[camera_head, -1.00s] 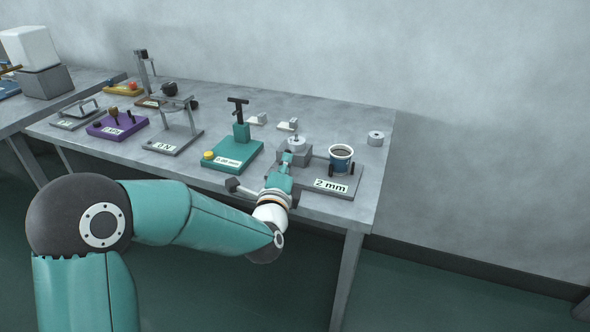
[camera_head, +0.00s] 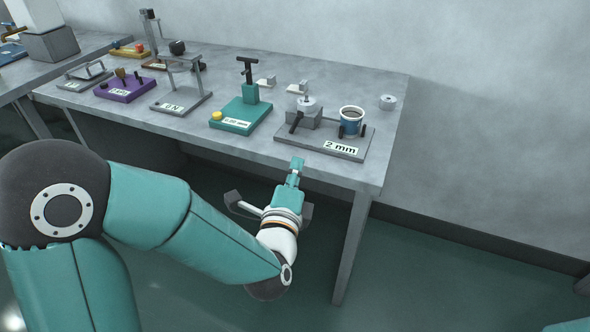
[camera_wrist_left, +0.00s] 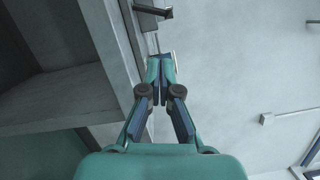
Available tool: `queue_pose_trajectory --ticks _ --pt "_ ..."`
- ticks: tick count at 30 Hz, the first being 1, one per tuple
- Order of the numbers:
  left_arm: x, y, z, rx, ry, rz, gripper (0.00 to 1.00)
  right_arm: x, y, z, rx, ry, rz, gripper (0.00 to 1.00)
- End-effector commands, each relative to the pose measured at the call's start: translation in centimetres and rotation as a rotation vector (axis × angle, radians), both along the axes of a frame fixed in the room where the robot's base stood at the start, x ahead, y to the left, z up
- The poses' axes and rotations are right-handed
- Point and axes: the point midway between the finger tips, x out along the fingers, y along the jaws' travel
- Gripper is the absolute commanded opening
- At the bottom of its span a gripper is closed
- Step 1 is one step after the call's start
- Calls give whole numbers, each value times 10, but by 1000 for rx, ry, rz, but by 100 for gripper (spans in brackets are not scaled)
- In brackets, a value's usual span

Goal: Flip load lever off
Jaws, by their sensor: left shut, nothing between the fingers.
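The grey 2 mm station (camera_head: 365,143) sits near the right end of the bench. On it stand a grey block (camera_head: 309,119) with a black lever (camera_head: 296,122) tilted down at its front left, and a blue-and-white cup (camera_head: 352,121) with a dark inside. I take this black lever to be the load lever; no label on it is readable. My left gripper (camera_head: 297,164) is shut and empty, just off the bench's front edge and apart from the lever. In the left wrist view its fingertips (camera_wrist_left: 160,63) meet below a dark part near the top edge. My right gripper is out of view.
A teal station (camera_head: 240,116) with a yellow knob stands left of the 2 mm station. Farther left are a grey press stand (camera_head: 181,101) and a purple station (camera_head: 125,90).

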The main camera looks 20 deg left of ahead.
Motion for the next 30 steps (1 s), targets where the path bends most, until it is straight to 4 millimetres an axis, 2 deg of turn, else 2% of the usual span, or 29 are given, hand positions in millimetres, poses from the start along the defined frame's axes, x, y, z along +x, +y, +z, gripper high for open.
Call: queue_pose_trajectory --ticks 9,14,17,20,23,24,26,27,30 --pt "-3 0 0 0 1 0 0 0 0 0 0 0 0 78" --pt "-1 -1 -7 -26 14 -9 0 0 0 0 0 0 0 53" --pt "2 -5 -28 -107 57 -32 0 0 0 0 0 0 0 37" --pt "6 -12 -67 -270 143 -67 0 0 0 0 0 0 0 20" --pt "4 -22 -124 -510 277 -79 0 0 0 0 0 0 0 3" --pt "0 -25 -151 -626 343 -68 0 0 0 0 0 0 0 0" --pt "-11 -32 -192 -811 450 -31 0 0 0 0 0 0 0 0" --pt "-21 -36 -220 -937 524 13 0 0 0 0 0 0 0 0" --pt "-56 -46 -283 -1241 700 176 0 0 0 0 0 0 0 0"
